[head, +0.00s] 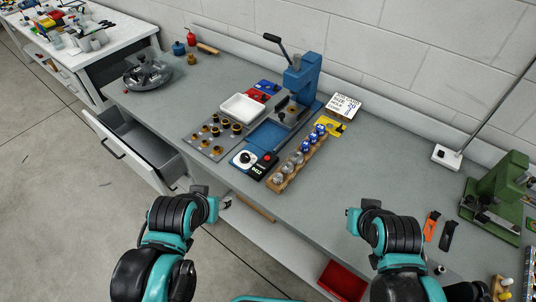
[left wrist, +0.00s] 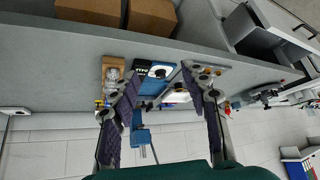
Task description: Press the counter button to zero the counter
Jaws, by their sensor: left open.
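The counter (head: 260,166) is a small black box with a red button (head: 267,158) on top and a white digit display on its front. It stands near the front of the grey bench, joined to or touching a white-and-blue panel with a black knob (head: 244,158). The digits are too small to read surely. The counter also shows in the left wrist view (left wrist: 141,71). My left gripper (head: 212,200) is in front of the bench edge, short of the counter and empty. Its spread fingers (left wrist: 160,82) frame the counter area in the wrist view. My right gripper (head: 355,218) is farther right; its fingers are unclear.
A wooden rack (head: 296,160) of cans stands right of the counter. A blue lever press (head: 301,82), a white tray (head: 242,107) and a plate of round parts (head: 213,134) are behind and left. An open drawer (head: 135,140) juts out left. A green machine (head: 497,195) is right.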

